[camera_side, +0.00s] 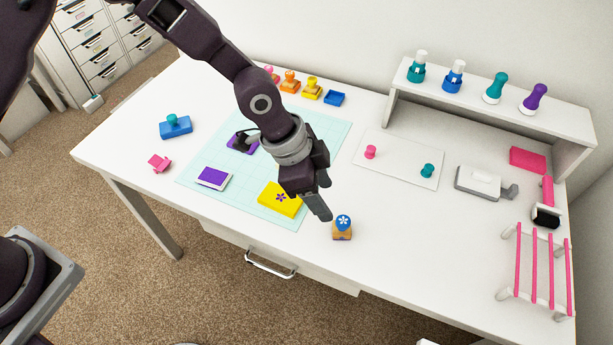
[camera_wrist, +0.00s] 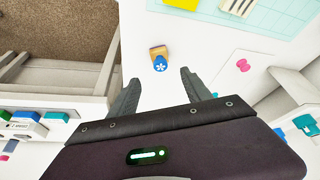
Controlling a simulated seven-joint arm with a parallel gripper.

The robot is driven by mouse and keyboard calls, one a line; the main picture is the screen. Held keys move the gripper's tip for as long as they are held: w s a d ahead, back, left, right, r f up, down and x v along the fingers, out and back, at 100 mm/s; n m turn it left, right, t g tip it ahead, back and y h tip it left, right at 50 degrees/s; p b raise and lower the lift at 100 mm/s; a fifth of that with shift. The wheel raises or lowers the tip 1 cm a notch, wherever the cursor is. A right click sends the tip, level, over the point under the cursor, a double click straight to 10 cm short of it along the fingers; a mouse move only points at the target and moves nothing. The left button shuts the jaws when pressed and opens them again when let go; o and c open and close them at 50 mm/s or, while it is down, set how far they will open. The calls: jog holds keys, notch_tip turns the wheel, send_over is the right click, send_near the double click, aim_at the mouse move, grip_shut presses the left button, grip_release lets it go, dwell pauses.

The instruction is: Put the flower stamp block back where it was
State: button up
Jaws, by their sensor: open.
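The flower stamp block (camera_side: 343,230) is a small tan block with a blue round top bearing a white flower. It stands upright on the white desk near the front edge, right of the mat. In the wrist view the stamp (camera_wrist: 159,58) lies ahead of the fingertips, roughly between their lines. My gripper (camera_side: 322,208) is open and empty, just left of and slightly above the stamp in the side view, apart from it. In the wrist view my gripper (camera_wrist: 160,78) shows both fingers spread. A yellow block (camera_side: 281,198) with a purple flower print lies on the mat.
The pale green mat (camera_side: 325,135) also holds a purple pad (camera_side: 214,178) and a dark-handled purple stamp (camera_side: 241,145). Colored stamps stand in a row at the back, beside a blue pad (camera_side: 334,98). A white shelf (camera_side: 560,115) and pink-barred rack (camera_side: 534,270) stand right. Desk around the stamp is clear.

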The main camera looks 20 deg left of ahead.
jog(key=s+a+r+n+t+y, duration=0.3)
jog(key=a+r+n, duration=0.2)
jog(key=a+r, duration=1.2)
jog(key=s+a+r+n, duration=0.2)
jog(key=s+a, duration=0.1)
jog(key=s, duration=0.3)
jog(key=s+a+r+n, duration=0.3)
jog(key=s+a, duration=0.1)
jog(key=s, duration=0.3)
jog(key=s+a+r+n+y, duration=0.1)
jog(key=s+a+r+n, duration=0.2)
jog(key=s, duration=0.3)
jog(key=shift+s+a+t, duration=0.35)
jog(key=shift+a+t, duration=0.05)
jog(key=shift+a, duration=0.05)
